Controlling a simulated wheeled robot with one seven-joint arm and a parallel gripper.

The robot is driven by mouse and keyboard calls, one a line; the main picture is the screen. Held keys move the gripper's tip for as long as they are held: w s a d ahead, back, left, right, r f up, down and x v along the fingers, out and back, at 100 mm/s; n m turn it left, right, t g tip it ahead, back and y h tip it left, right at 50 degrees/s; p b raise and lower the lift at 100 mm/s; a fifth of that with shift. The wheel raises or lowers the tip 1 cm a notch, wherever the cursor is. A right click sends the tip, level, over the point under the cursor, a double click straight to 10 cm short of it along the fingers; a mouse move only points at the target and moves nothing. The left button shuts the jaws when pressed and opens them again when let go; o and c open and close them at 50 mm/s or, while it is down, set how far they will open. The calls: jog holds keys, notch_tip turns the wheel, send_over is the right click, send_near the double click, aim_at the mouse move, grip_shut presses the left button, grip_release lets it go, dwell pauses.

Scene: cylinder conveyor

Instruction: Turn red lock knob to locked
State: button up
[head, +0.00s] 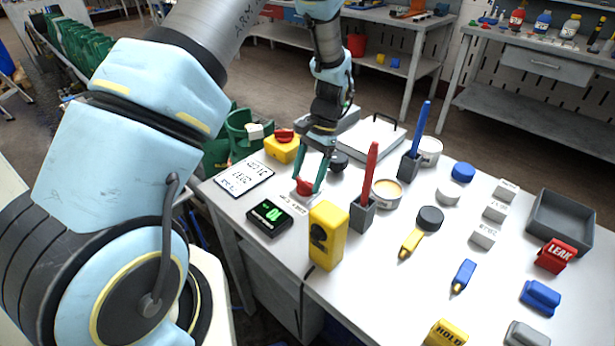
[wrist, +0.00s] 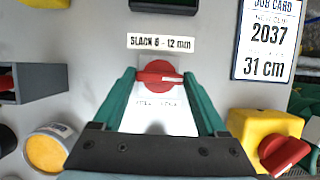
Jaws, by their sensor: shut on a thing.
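A round red knob (wrist: 158,76) sits on a small white plate (wrist: 160,118) on the table. Its raised bar lies crosswise, left to right, in the wrist view. My gripper (wrist: 159,75) has its two green fingers at either end of the bar, shut on the knob. In the head view my gripper (head: 309,188) reaches down onto the red knob (head: 304,187) from above. The print on the plate is too small to read. Another red knob (wrist: 284,156) sits on a yellow box (wrist: 262,127) to the right in the wrist view.
A black display (head: 268,214) with green digits, a job card (head: 243,178) and a yellow box with dark knobs (head: 327,236) stand close by. A red stick (head: 369,171) in a grey holder (head: 362,214) rises just right of my gripper. The table is crowded further right.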

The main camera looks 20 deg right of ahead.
dwell(0.5)
jog(key=o, duration=1.3)
jog(key=b+v, duration=0.3)
jog(key=v, duration=0.7)
jog(key=shift+r, duration=0.4)
jog(key=shift+w, duration=0.1)
